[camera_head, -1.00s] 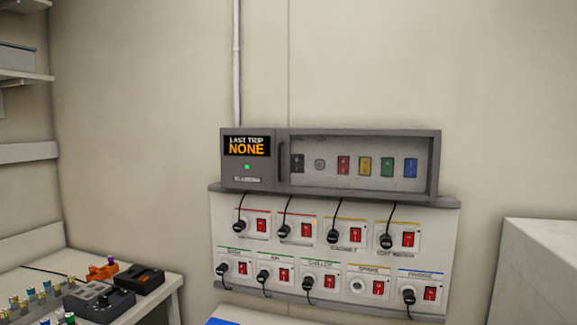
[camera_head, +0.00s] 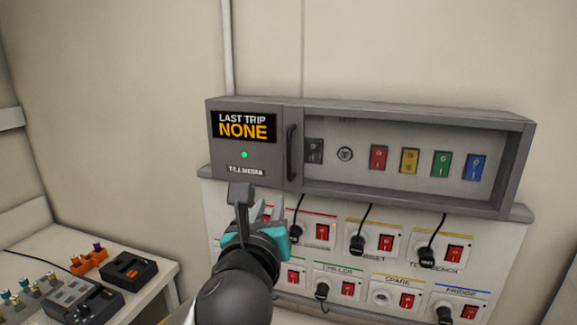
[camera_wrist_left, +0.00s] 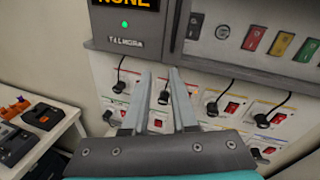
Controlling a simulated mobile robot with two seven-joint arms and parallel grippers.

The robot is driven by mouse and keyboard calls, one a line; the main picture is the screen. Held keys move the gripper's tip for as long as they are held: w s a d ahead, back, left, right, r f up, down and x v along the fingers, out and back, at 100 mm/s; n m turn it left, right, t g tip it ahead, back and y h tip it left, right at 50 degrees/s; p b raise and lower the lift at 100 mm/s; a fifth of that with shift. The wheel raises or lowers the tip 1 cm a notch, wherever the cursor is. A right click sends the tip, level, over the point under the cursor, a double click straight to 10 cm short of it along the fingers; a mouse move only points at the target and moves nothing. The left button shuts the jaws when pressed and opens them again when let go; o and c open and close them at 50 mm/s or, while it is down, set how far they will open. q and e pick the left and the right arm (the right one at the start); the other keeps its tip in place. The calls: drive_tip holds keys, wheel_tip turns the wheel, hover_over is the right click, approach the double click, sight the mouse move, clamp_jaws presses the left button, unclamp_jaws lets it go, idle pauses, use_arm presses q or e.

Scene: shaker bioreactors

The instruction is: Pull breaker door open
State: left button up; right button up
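The breaker box (camera_head: 370,110) is a grey wall unit. Its see-through front door (camera_head: 400,185) looks closed over a row of coloured switches. A dark vertical door handle (camera_head: 291,152) is at the door's left edge; part of it shows at the top of the left wrist view (camera_wrist_left: 169,20). My left gripper (camera_head: 267,210) is below and slightly left of the handle, in front of the socket panel, apart from the handle. In the left wrist view its two fingers (camera_wrist_left: 160,75) are spread with nothing between them. My right gripper is in neither view.
Below the box, a white socket panel (camera_head: 345,213) carries red switches and plugged black cables. A table (camera_head: 150,263) at the left holds a black device (camera_head: 127,270), orange holders (camera_head: 90,260) and small vials. The wall above the box is clear apart from a vertical conduit.

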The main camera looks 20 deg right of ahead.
sight(289, 157)
use_arm(q)
wheel_tip(289, 157, up, 5)
drive_tip(key=s+m+h, duration=0.1)
drive_tip(key=s+m, duration=0.2)
drive_tip(key=shift+t, duration=0.4)
drive_tip(key=x, duration=0.5)
drive_tip(key=p+x, duration=0.1)
drive_tip(key=x, duration=0.4)
drive_tip(key=p+x, duration=0.1)
drive_tip(key=x, duration=0.4)
drive_tip(key=shift+w+d+f, duration=0.2)
drive_tip(key=shift+d+f, duration=0.05)
drive_tip(key=shift+d, duration=0.15)
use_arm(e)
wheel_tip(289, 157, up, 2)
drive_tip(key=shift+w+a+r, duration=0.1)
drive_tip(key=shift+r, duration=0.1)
use_arm(q)
clamp_jaws()
